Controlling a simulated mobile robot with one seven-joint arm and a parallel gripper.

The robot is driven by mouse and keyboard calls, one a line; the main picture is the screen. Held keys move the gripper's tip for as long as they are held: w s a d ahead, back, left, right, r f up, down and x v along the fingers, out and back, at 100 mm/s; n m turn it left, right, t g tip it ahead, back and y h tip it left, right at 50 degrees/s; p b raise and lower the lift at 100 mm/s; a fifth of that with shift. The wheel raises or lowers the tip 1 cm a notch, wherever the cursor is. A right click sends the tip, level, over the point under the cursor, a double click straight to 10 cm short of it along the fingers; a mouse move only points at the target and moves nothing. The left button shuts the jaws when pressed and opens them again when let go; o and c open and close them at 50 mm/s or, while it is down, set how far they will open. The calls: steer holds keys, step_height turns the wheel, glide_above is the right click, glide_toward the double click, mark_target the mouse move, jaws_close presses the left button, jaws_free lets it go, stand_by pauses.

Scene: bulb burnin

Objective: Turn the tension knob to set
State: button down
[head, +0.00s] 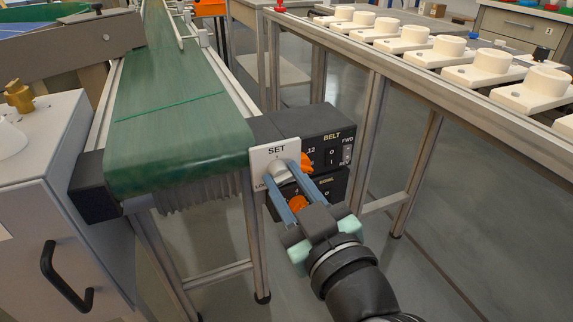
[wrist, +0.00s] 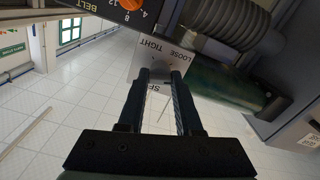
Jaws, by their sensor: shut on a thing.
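The tension knob (head: 281,171) is a pale grey knob on a white plate (head: 277,151) at the near end of the green conveyor. The plate reads SET at its top, with a partly covered label at its lower left. My gripper (head: 280,174) reaches in from the lower right and is shut on the knob, one blue-grey finger on each side. In the wrist view the fingertips (wrist: 160,74) meet the plate (wrist: 149,52), where LOOSE, TIGHT and part of SET show. The knob's pointer direction cannot be made out.
A black BELT control box (head: 323,127) with orange knobs (head: 298,203) and switches sits right beside the plate, close to my fingers. The green belt (head: 165,110) is empty. A grey cabinet (head: 45,190) stands left. A rack of white sockets (head: 490,67) runs along the right.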

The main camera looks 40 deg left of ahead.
steer(key=m+p, duration=0.4)
steer(key=m, duration=0.1)
steer(key=shift+r+m+p, duration=0.15)
steer(key=shift+m+p, duration=0.15)
steer(key=shift+p, duration=0.05)
steer(key=m+p, duration=1)
steer(key=shift+m, duration=0.4)
steer(key=shift+f+m+p, duration=0.2)
steer(key=shift+m+p, duration=1.95)
steer(key=shift+m, duration=0.05)
steer(key=c, duration=0.6)
jaws_free()
